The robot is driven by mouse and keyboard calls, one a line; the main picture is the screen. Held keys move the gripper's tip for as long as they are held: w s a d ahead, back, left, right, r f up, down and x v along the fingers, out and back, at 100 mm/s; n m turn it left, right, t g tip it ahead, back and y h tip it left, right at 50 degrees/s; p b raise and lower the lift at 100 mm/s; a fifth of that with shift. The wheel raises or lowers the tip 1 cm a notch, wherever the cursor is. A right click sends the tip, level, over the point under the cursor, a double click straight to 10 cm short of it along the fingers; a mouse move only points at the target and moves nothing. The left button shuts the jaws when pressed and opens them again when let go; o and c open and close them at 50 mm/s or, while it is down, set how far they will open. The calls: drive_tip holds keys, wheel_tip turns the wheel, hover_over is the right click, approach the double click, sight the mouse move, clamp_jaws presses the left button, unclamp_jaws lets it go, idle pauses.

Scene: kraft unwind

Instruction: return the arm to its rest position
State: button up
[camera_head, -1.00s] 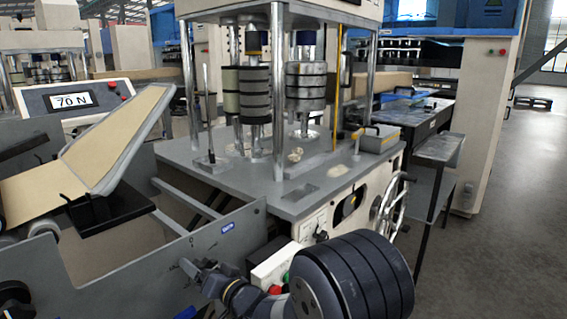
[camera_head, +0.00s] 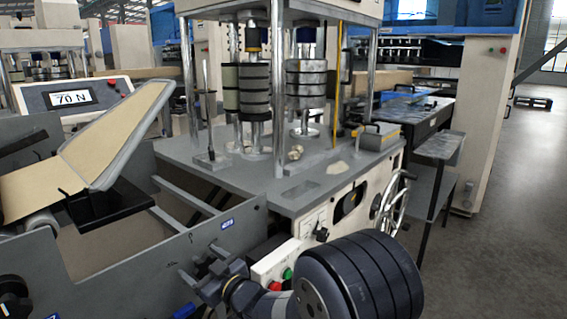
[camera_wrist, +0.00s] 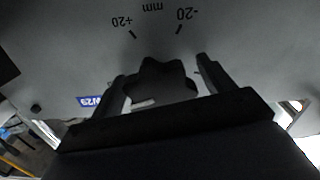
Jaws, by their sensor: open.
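My gripper (camera_head: 199,263) is low in the head view, in front of the grey side panel (camera_head: 150,268) of the machine. In the wrist view my gripper (camera_wrist: 161,70) is open, with one finger on each side of a dark lobed knob (camera_wrist: 160,82). The knob lies between the fingers with gaps beside it. Whether either finger touches it I cannot tell. A scale marked +20, mm and -20 shows on the panel beyond the knob. My dark, rounded arm links fill the lower middle of the head view.
A control box (camera_head: 272,262) with red and green buttons sits close beside my gripper. A handwheel (camera_head: 392,205) stands right of the roller machine. A tilted kraft web (camera_head: 115,135) and a 70 N display (camera_head: 72,98) are at left. Open floor (camera_head: 510,200) lies at right.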

drive_tip(key=v, duration=0.7)
idle(0.3)
